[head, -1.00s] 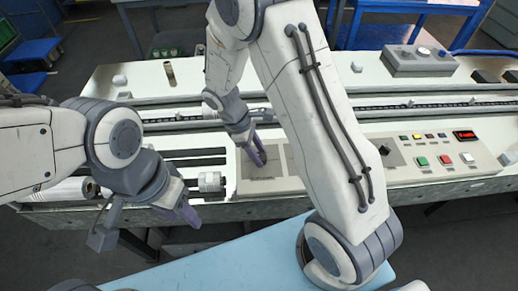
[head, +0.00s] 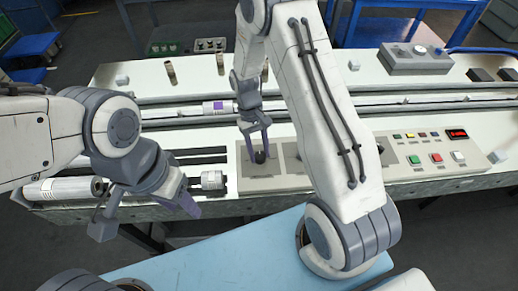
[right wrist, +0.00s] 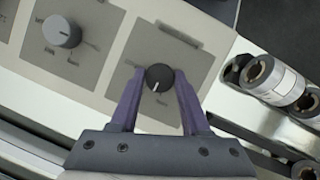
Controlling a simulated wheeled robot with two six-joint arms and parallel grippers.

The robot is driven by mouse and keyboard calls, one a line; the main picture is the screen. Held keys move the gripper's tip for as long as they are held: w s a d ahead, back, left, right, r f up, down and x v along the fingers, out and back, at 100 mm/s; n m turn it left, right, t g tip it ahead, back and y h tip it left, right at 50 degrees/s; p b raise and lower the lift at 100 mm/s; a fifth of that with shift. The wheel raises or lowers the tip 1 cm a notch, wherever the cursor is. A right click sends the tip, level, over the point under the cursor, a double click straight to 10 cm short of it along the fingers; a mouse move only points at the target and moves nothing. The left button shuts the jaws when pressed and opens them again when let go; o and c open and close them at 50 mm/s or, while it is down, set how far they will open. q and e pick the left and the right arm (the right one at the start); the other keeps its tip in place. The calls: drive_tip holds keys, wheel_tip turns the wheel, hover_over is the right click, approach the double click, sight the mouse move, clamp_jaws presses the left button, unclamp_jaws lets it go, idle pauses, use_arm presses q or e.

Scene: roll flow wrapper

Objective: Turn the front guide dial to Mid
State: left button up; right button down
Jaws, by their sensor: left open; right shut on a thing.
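A round black dial (right wrist: 160,77) with a white pointer line sits on a grey square plate of the control panel. In the right wrist view it lies between the two purple fingers of my right gripper (right wrist: 158,100), which is shut on it. The pointer line faces down toward the gripper in that view. The dial's small labels are too blurred to read. In the head view my right gripper (head: 258,152) reaches down onto the panel's left end. My left gripper (head: 148,219) is open and empty, in front of the machine's left edge.
A grey dial (right wrist: 62,31) sits on a neighbouring plate. Metal roll ends (right wrist: 285,80) stand close beside the panel. Coloured buttons (head: 436,158) and a red display (head: 457,134) are at the panel's right. A light blue surface (head: 225,252) lies in front.

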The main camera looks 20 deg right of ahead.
drive_tip(key=m+y, duration=0.1)
drive_tip(key=m, duration=0.1)
drive_tip(key=m+y+p, duration=0.1)
drive_tip(key=m, duration=0.2)
drive_tip(key=shift+d, duration=0.15)
drive_tip(key=shift+m+t, duration=0.3)
drive_tip(key=shift+m, duration=0.1)
drive_tip(key=shift+c, duration=1.9)
unclamp_jaws()
drive_tip(key=b+v, duration=0.1)
drive_tip(key=v, duration=0.9)
drive_tip(key=shift+r, duration=0.2)
drive_tip(key=shift+w+d, duration=0.1)
